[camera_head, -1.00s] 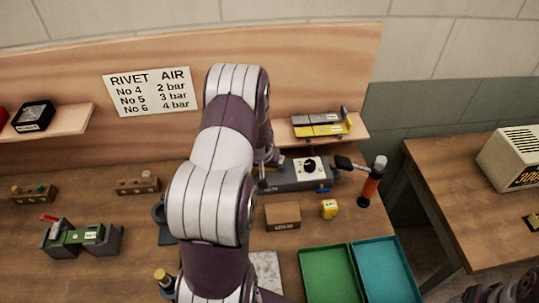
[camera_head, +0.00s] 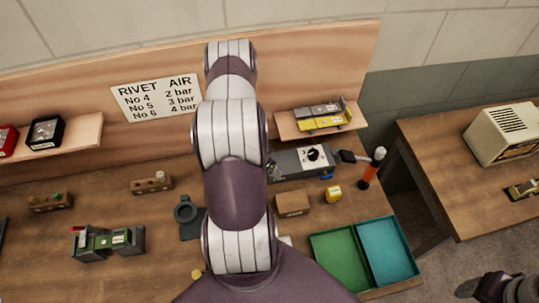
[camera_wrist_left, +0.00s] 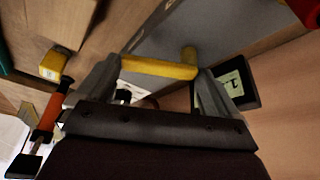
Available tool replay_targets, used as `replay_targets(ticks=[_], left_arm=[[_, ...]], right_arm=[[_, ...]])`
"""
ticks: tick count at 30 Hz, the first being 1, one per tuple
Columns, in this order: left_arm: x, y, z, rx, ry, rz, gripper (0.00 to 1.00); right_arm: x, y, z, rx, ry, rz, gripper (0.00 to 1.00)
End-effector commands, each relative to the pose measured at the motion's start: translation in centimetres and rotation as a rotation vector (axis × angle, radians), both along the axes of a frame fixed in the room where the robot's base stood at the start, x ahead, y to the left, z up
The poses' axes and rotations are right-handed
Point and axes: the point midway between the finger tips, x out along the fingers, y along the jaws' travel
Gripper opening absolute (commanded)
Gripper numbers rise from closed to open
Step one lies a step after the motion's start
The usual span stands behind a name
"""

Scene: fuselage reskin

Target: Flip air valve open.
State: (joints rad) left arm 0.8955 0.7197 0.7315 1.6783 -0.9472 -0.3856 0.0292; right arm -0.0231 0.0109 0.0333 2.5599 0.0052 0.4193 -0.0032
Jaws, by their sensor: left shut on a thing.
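The grey control box (camera_head: 300,164) with a white panel and a black knob stands at the back of the bench in the head view. In the left wrist view, a yellow lever (camera_wrist_left: 160,68) with a bent end sits by a grey surface. My left gripper (camera_wrist_left: 157,78) has its two fingers at either end of this lever and is shut on it. In the head view my left arm hides that gripper and the lever. A dark end of my right arm, the right gripper (camera_head: 497,288), shows at the bottom right corner, and its jaws are unclear.
An orange-handled tool (camera_head: 371,168) stands right of the control box. A brown box (camera_head: 292,203) and a small yellow box (camera_head: 333,194) sit in front. Green (camera_head: 340,258) and teal (camera_head: 388,250) trays lie at the front right. A shelf (camera_head: 290,126) holds yellow and grey items above.

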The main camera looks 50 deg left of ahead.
Motion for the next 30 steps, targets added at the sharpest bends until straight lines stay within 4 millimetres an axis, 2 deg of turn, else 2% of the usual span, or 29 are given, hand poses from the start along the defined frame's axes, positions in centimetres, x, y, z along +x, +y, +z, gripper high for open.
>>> replay_targets(ticks=[1, 3, 12, 30], left_arm=[[0.0, 0.1, 0.5, 0.001, -0.001, -0.037, 0.40], [-0.2, 0.2, 0.5, 0.001, -0.001, -0.092, 0.40], [-0.3, 0.3, 0.3, 0.003, -0.002, -0.277, 0.40], [-0.3, 0.3, 0.1, 0.004, -0.002, -0.372, 0.40]], right_arm=[[0.0, 0.0, 0.9, 0.000, 0.000, 0.000, 0.74], [0.0, 0.0, 1.5, 0.000, 0.000, 0.000, 0.74], [0.0, 0.0, 3.1, 0.000, 0.000, 0.000, 0.74], [0.0, 0.0, 3.7, 0.000, 0.000, 0.000, 0.74]])
